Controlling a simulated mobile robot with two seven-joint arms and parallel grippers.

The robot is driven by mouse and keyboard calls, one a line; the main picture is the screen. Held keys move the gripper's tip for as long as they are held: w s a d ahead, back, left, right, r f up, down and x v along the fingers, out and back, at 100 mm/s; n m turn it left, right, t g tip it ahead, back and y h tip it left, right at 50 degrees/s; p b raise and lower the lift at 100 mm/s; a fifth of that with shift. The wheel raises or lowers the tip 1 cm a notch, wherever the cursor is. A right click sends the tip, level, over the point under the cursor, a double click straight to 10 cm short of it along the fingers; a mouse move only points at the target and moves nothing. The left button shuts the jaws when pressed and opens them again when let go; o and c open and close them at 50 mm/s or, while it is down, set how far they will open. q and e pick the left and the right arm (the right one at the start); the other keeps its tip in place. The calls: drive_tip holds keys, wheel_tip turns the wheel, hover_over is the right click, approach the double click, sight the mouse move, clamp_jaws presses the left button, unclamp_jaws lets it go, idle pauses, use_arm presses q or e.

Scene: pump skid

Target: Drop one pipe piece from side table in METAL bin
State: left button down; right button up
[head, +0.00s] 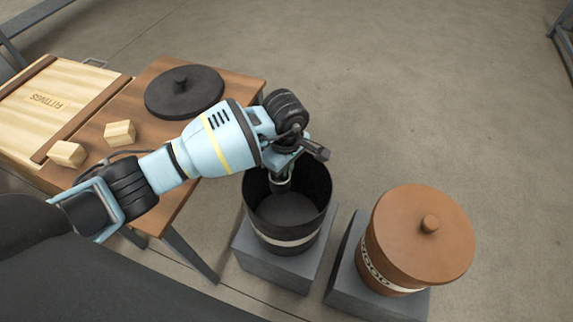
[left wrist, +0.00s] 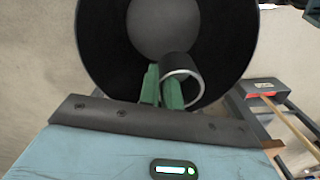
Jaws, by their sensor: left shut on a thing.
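My left gripper (head: 283,178) points down at the mouth of an open black bin (head: 261,225) with a pale band, whose writing I cannot read. In the left wrist view its green fingers (left wrist: 163,88) are shut on a short grey pipe piece (left wrist: 178,65), its round open end facing the camera. The bin's dark inner wall (left wrist: 105,55) and grey floor lie beyond the pipe piece. In the head view the pipe piece is small and partly hidden by the gripper. The visible bin floor looks empty. My right gripper is not in view.
An orange-brown bin marked WOOD (head: 375,270), with its lid on, stands to the right on a grey plinth. The brown side table (head: 160,75) holds a black lid (head: 184,95), small wooden blocks (head: 120,133) and a wooden FITTINGS box (head: 45,98). The floor behind is clear.

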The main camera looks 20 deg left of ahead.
use_arm(q)
drive_tip(key=shift+f, duration=0.35)
drive_tip(key=c, duration=1.5)
unclamp_jaws()
wheel_tip(320, 180, up, 8)
drive_tip(key=shift+f+p, duration=0.1)
drive_tip(key=shift+p, duration=0.55)
